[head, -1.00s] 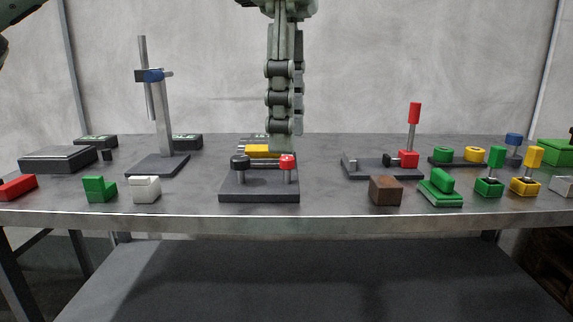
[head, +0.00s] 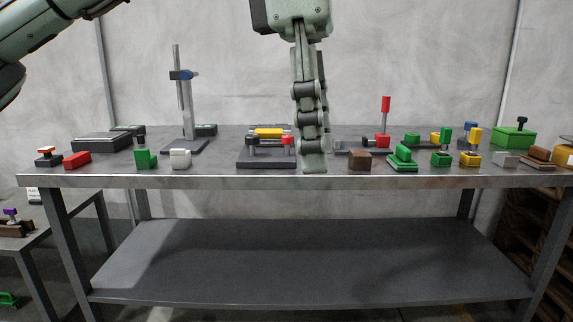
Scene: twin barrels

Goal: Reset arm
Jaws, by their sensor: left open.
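My left gripper (head: 313,160) hangs pointing down in the middle of the head view. It is seen nearly side-on, with its fingers overlapping, and it is open with nothing visible in it. That fixture has a dark base (head: 260,163), a yellow barrel (head: 269,132), a black knob (head: 250,141) and a red knob (head: 288,140). The gripper hides the fixture's right edge. My right gripper is out of view.
A clamp stand (head: 188,110) rises at the left of the table (head: 215,181). A brown block (head: 360,160), a red-handled lever (head: 385,105) and several green and yellow blocks stand at the right. The lower shelf (head: 250,255) is bare. A side table (head: 60,228) stands at lower left.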

